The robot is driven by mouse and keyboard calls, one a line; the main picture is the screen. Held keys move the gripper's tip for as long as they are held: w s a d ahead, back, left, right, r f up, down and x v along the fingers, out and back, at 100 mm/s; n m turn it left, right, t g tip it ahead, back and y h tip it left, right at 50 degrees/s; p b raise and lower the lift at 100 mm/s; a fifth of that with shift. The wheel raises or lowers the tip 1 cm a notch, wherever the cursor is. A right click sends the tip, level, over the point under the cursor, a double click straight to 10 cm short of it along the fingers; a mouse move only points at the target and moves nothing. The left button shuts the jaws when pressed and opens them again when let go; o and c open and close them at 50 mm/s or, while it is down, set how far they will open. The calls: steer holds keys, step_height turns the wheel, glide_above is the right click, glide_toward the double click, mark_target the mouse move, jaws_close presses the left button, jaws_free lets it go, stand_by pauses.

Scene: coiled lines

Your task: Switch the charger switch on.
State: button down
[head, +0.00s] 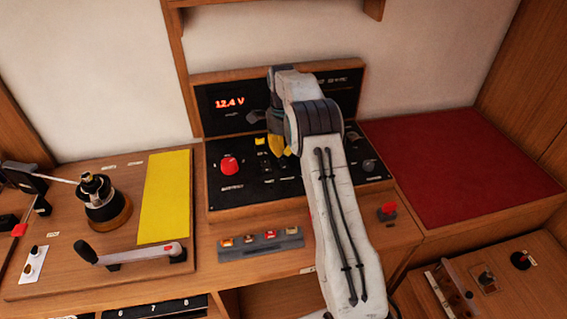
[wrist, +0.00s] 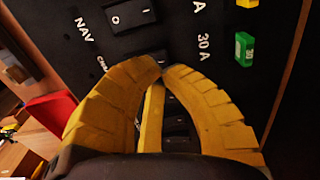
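The black switch panel (head: 235,192) slopes below the 12.4 V display in the head view. My gripper (head: 277,146) hangs over it, its yellow fingers pointing down at the panel. In the wrist view the fingertips of my gripper (wrist: 161,68) meet, with no object seen between them. A label starting "CHA" (wrist: 102,63) is partly covered by the left finger. The dark rocker beside it, the charger switch (wrist: 152,56), lies right at the fingertips and is mostly hidden. I cannot tell its position or whether the fingers touch it. The NAV switch (wrist: 131,14) is just above.
A red knob (head: 229,166) is on the panel's left. In the wrist view a green 30 fuse (wrist: 244,49) is at the right. A fuse strip (head: 262,242) lies in front of the panel. A winch (head: 105,203) and crank handle (head: 135,254) stand left; a red mat (head: 450,165) is clear at right.

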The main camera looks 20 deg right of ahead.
mark_target(283, 160)
steer(key=shift+f+b, duration=0.8)
steer(key=shift+f, duration=0.7)
stand_by(0.8)
steer(key=shift+r, duration=0.1)
steer(key=shift+r+p, duration=3.25)
steer(key=shift+r, duration=0.2)
